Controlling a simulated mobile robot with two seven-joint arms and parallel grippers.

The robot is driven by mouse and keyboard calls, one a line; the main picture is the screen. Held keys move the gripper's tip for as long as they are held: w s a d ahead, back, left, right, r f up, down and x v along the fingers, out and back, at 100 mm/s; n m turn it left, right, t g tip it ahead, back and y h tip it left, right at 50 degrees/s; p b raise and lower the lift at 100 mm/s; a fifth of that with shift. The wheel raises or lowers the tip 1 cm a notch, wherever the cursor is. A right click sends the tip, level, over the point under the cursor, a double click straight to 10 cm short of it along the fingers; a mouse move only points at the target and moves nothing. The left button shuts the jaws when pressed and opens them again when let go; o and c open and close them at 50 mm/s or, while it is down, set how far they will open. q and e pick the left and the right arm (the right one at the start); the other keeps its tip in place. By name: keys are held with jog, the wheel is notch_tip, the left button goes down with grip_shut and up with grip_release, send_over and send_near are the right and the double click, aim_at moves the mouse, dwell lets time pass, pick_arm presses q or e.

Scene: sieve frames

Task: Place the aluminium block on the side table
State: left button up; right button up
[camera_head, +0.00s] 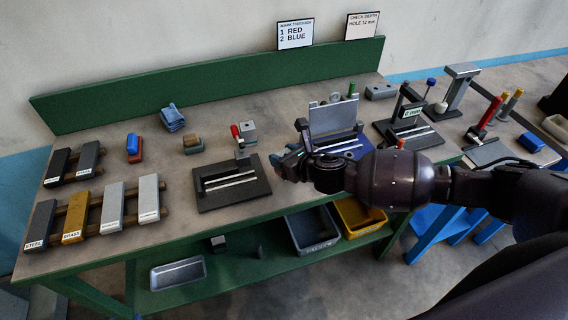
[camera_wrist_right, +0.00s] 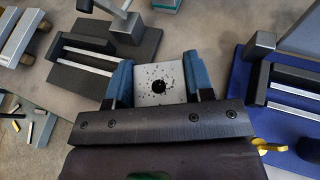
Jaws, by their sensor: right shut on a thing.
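My right gripper (camera_wrist_right: 160,88) is shut on a pale silver block, which I take to be the aluminium block (camera_wrist_right: 172,97). Its blue fingers grip two opposite sides. The block's face has a round dark hole and is scattered with dark specks. In the head view my right gripper (camera_head: 284,165) is over the green workbench, just right of a black fixture (camera_head: 232,188); the block cannot be made out clearly there. The side table, with blue legs (camera_head: 437,222), is at the right, partly hidden by my right arm. My left gripper is not in view.
Labelled metal bars (camera_head: 112,207) lie on wooden racks at the bench's left. A blue-based fixture (camera_head: 333,128) stands behind my gripper. A red-handled device (camera_head: 489,112) and a blue block (camera_head: 531,142) are at the right. Bins (camera_head: 312,228) sit on the lower shelf.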

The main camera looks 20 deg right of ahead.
jog(key=shift+f, duration=1.45)
jog(key=shift+f, duration=0.15)
jog(key=o, duration=1.1)
